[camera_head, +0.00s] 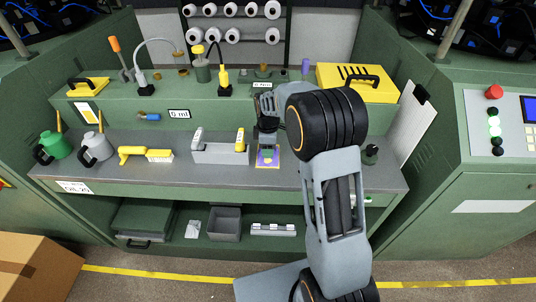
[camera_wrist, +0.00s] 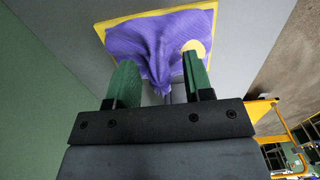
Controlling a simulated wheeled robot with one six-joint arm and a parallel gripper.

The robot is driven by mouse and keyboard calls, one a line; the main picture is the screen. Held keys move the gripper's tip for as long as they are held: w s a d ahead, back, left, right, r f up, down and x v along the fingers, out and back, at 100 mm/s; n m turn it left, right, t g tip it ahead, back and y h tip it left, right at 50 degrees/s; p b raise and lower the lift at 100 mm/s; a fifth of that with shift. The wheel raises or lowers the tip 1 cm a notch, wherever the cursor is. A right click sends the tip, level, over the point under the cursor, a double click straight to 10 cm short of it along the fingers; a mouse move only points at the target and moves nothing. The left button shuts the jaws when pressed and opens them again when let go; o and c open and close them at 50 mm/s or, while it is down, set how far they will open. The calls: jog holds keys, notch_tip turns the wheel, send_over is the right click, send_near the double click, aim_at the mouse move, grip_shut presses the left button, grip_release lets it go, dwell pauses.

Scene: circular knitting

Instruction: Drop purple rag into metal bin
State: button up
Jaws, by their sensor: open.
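The purple rag (camera_wrist: 150,45) lies bunched on a yellow-edged mat (camera_wrist: 101,30) on the grey worktop. In the head view the rag (camera_head: 268,158) shows just below my gripper (camera_head: 267,143). My gripper points down and is open. In the wrist view its two green fingers stand apart, with a raised fold of the rag between them; whether they touch the cloth I cannot tell. A grey open bin (camera_head: 224,224), which looks like the metal bin, stands on the lower shelf under the worktop, left of my arm.
A grey holder (camera_head: 220,154) with upright pieces stands left of my gripper. A yellow tool (camera_head: 146,154), a grey can (camera_head: 96,148) and a green can (camera_head: 55,146) stand further left. A cardboard box (camera_head: 37,265) is on the floor at left.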

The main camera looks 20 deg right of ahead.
jog(key=shift+f, duration=0.35)
grip_shut()
jog(key=shift+r, duration=0.1)
dwell(0.3)
